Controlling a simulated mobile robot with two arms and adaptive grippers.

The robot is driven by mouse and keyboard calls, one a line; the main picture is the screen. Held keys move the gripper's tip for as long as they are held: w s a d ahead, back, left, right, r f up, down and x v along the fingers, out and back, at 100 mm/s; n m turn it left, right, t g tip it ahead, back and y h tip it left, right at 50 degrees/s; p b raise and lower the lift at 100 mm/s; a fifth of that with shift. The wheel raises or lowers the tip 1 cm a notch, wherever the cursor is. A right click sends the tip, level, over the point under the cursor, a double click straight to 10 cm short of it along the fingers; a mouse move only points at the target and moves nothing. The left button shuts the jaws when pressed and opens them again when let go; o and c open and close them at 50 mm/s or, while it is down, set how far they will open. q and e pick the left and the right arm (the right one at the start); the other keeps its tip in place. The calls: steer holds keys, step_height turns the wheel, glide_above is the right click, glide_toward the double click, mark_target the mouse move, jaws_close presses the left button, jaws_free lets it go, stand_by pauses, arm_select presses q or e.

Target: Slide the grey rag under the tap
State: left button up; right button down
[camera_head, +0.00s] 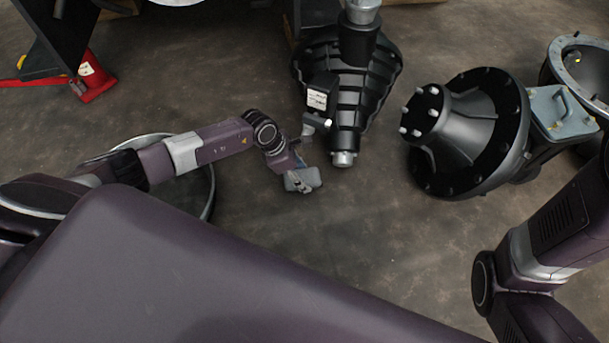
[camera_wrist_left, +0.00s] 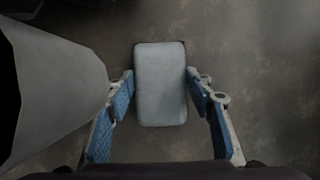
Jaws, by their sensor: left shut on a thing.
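The grey rag (camera_wrist_left: 160,88) is a pale, folded block with rounded corners. My left gripper (camera_wrist_left: 160,90) is shut on it, with blue pads against its two long sides. In the head view the rag (camera_head: 307,177) shows in my left gripper (camera_head: 301,181), over the floor just left of the silver end fitting (camera_head: 343,158) of a black ribbed housing (camera_head: 352,85). I cannot tell for sure which part is the tap; this fitting may be it. The rag's height above the floor is unclear. My right gripper is out of view.
A large grey form (camera_wrist_left: 45,90) stands close on the left in the wrist view. A black flanged hub (camera_head: 468,130) is to the right in the head view. A red jack stand (camera_head: 95,78) is at the upper left. Floor (camera_head: 370,235) is clear in the middle.

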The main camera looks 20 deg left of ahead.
arm_select(q)
steer(key=shift+w+a+r, duration=0.15)
steer(key=shift+w+a, duration=0.3)
steer(key=shift+a, duration=0.05)
steer(key=o, duration=1.2)
steer(key=shift+w, duration=0.15)
steer(key=shift+a+r, duration=0.2)
steer(key=shift+r, duration=0.25)
steer(key=v, duration=0.7)
steer(key=s+d+v, duration=0.1)
steer(key=v, duration=0.2)
steer(key=shift+s+a+r, duration=0.15)
steer(key=shift+s+r, duration=0.05)
steer(key=shift+r, duration=0.15)
